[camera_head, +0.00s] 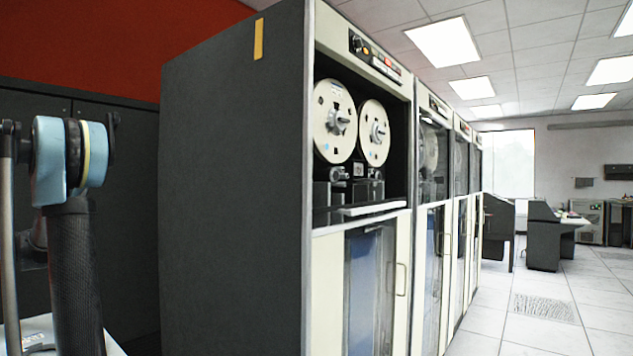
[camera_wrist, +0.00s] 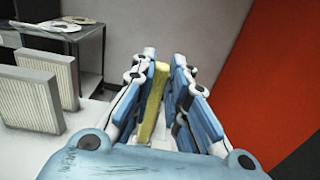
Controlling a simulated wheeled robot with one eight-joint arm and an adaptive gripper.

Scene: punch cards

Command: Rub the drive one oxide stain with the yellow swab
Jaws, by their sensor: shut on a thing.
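My gripper (camera_wrist: 166,78) is shut on a long yellow piece, the yellow swab (camera_wrist: 152,105), in the wrist view. The swab lies lengthwise between the blue and white fingers, and part of it is hidden by them. The nearest tape drive (camera_head: 358,160) stands in the middle of the head view, with two pale reels in its open upper bay. Which drive is drive one cannot be told. No oxide stain can be made out. My gripper is not in the head view, and the wrist view does not show the drives.
More tape drives (camera_head: 432,180) stand in a row behind the nearest one. Dark desks (camera_head: 545,238) stand far right, with clear tiled floor before them. In the wrist view, two pleated panels (camera_wrist: 24,98) stand on a white surface near a dark cart (camera_wrist: 88,55).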

